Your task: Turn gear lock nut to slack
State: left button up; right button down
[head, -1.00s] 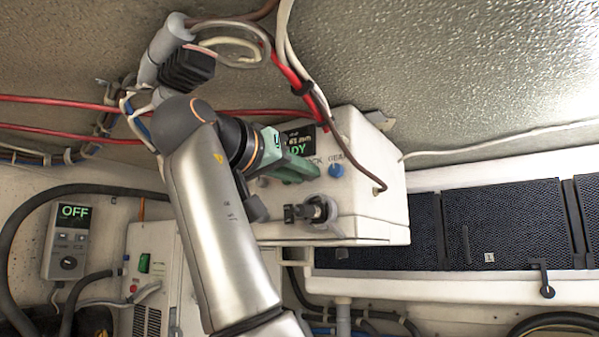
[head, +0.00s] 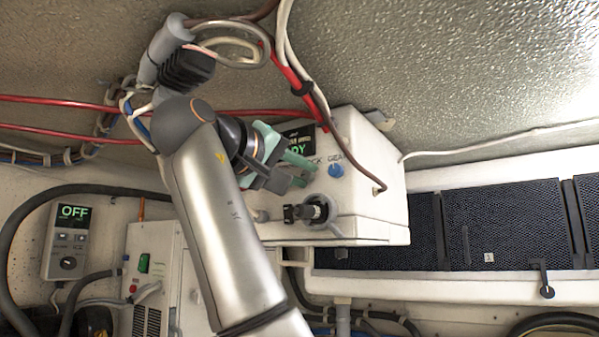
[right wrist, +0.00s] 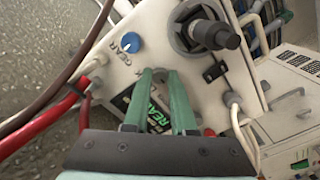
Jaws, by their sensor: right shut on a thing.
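A white control box (head: 365,170) hangs at centre with a dark display in green letters, partly covered. A blue knob (head: 336,170) marked GEAR is on its face and also shows in the right wrist view (right wrist: 130,42). The label beside it, ending in "CK", is partly hidden. My right gripper (head: 306,173) reaches the face left of the blue knob. In the right wrist view its green fingers (right wrist: 164,74) are shut close together at the panel, on a small part. That part is hidden; I cannot see whether it is the lock nut. My left gripper is out of view.
A black handle in a round mount (head: 318,210) sticks out just below my right gripper. Red cables (head: 300,75) and pale hoses run above the box. A grey unit (head: 68,240) reading OFF is at left. Dark mesh panels (head: 505,235) lie to the right.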

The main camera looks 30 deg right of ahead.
dwell(0.4)
jog(key=c, duration=0.7)
grip_release()
jog(key=shift+c, duration=0.2)
jog(key=v, duration=1.2)
jog(key=shift+s+a, duration=0.2)
jog(key=shift+a, duration=0.05)
jog(key=shift+f, duration=0.1)
